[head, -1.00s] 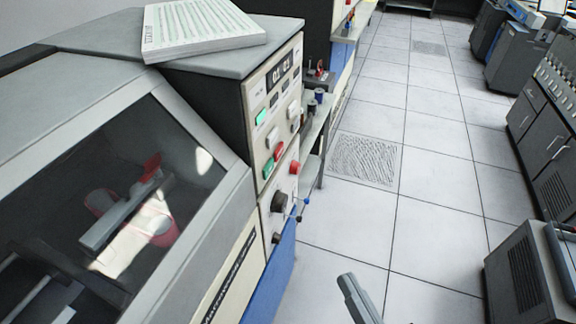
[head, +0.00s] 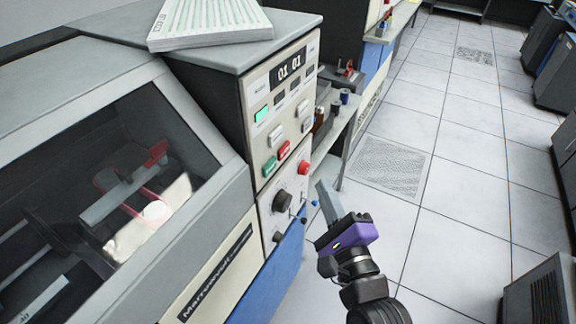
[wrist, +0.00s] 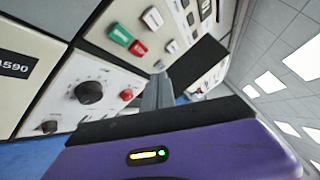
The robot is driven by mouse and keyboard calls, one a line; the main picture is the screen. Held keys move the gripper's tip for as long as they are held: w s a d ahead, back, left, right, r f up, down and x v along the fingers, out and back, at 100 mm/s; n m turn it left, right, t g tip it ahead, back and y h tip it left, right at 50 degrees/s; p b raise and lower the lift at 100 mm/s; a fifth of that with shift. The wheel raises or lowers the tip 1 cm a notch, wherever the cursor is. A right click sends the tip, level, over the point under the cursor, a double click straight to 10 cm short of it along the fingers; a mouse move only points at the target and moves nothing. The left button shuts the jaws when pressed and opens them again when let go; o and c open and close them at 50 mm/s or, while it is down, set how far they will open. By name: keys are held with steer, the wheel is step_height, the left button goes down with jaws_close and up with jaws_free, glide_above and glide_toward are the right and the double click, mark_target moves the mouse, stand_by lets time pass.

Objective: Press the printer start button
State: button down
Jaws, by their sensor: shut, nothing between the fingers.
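The printer's cream control panel (head: 285,120) stands on the left of the aisle. A green button (head: 270,166) sits low on it, left of a red button (head: 284,150). In the wrist view the green button (wrist: 120,34) and the red button (wrist: 138,47) show with blurred white lettering, so I cannot tell which is marked start. My gripper (head: 326,186) is shut and empty, in front and to the right of the panel, apart from the buttons. In the wrist view its fingers (wrist: 159,76) point toward the panel, right of and below the green button.
A round red button (head: 304,168) and a black knob (head: 282,201) are on the lower panel. A paper stack (head: 208,20) lies on the printer top. A shelf with small bottles (head: 333,120) stands beyond the panel.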

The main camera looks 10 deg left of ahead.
mark_target(270, 167)
steer(key=shift+f+m, duration=0.35)
steer(key=shift+m, duration=0.85)
steer(key=w+a+b, duration=0.2)
steer(key=w+a, duration=0.1)
steer(key=a, duration=0.5)
steer(key=shift+a, duration=0.15)
steer(key=shift+w+a+f+b, duration=0.1)
steer(key=shift+a+b, duration=0.15)
steer(key=shift+b, duration=0.4)
stand_by(1.1)
